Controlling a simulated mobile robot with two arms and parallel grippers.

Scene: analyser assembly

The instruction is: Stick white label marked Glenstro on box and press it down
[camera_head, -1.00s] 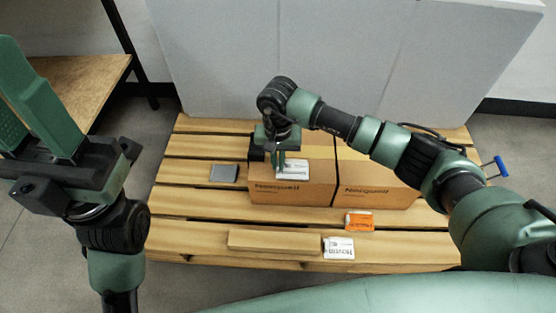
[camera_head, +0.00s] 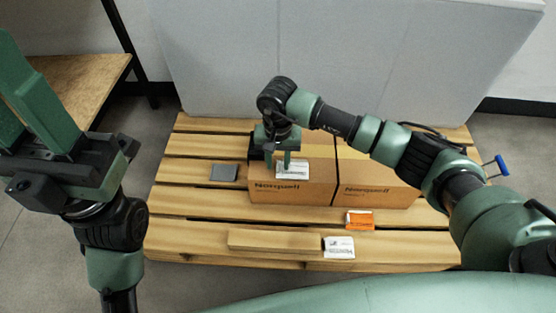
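A brown cardboard box (camera_head: 375,185) with printing on its front and a dark strap stands on the wooden pallet. A white label (camera_head: 293,170) lies on the left part of its top; its print is too small to read. My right gripper (camera_head: 278,164) points down at this label, its fingers apart, with nothing seen between them. Whether the fingertips touch the label I cannot tell. Another white label (camera_head: 339,248) lies at the pallet's front edge, its print unreadable. My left gripper (camera_head: 22,85) is raised at the far left, open and empty, away from the box.
An orange-and-white label (camera_head: 359,220) lies in front of the box. A flat wooden block (camera_head: 275,240) lies on the pallet (camera_head: 190,200) near its front edge. A small grey plate (camera_head: 224,173) lies left of the box. A pale panel (camera_head: 350,60) stands behind.

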